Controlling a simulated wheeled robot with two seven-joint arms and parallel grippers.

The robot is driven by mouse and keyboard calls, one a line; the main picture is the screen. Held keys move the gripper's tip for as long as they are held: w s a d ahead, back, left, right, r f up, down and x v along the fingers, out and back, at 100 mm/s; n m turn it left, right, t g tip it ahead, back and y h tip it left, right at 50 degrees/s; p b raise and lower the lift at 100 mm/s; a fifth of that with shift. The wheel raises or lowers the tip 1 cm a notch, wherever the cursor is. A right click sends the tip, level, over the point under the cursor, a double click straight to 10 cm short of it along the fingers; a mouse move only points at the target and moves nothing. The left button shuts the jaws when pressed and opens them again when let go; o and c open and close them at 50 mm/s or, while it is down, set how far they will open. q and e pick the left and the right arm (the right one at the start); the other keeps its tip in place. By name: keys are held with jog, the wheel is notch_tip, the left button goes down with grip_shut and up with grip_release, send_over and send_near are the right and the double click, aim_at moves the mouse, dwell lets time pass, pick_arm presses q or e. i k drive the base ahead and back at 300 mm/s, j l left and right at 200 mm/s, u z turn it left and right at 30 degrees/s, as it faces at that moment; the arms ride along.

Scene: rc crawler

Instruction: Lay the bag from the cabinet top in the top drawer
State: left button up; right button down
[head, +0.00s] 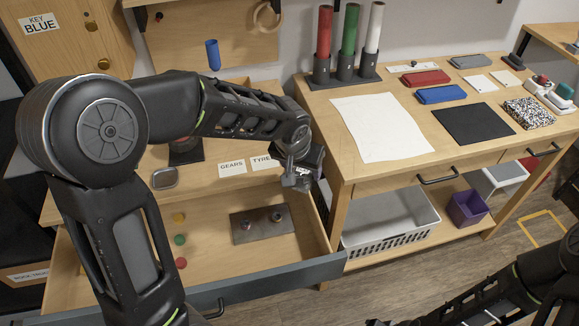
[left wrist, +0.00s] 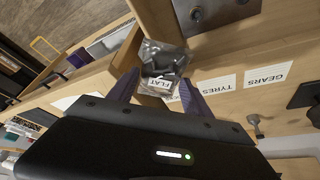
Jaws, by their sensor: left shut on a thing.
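My left gripper (left wrist: 161,94) is shut on a clear bag (left wrist: 160,56) with dark contents. A white tag reading FLAT shows at the bag's lower part in the left wrist view. In the head view the left gripper (head: 301,179) is at the right end of the cabinet top (head: 212,150), near the drawer's right rear corner. It largely hides the bag there. The top drawer (head: 270,272) is pulled open. Inside lie a metal plate (head: 262,224) with two round studs and several small coloured discs. My right gripper is not in view; only part of that arm shows at lower right.
GEARS (head: 232,168) and TYRES (head: 264,161) labels lie along the cabinet top's front. A workbench (head: 340,118) with a white sheet, black mat and coloured tubes stands close on the right. A white basket (head: 388,228) sits on its lower shelf. The drawer's front middle is bare.

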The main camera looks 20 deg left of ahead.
aim_at(212, 239)
jog(key=i+l, duration=0.1)
jog(key=l, duration=0.25)
jog(key=i+l, duration=0.1)
jog(key=l, duration=0.25)
jog(key=i+l, duration=0.1)
jog(key=l, duration=0.25)
jog(key=i+l, duration=0.15)
jog(key=l, duration=0.2)
jog(key=l+u, duration=0.1)
jog(key=u, duration=1.1)
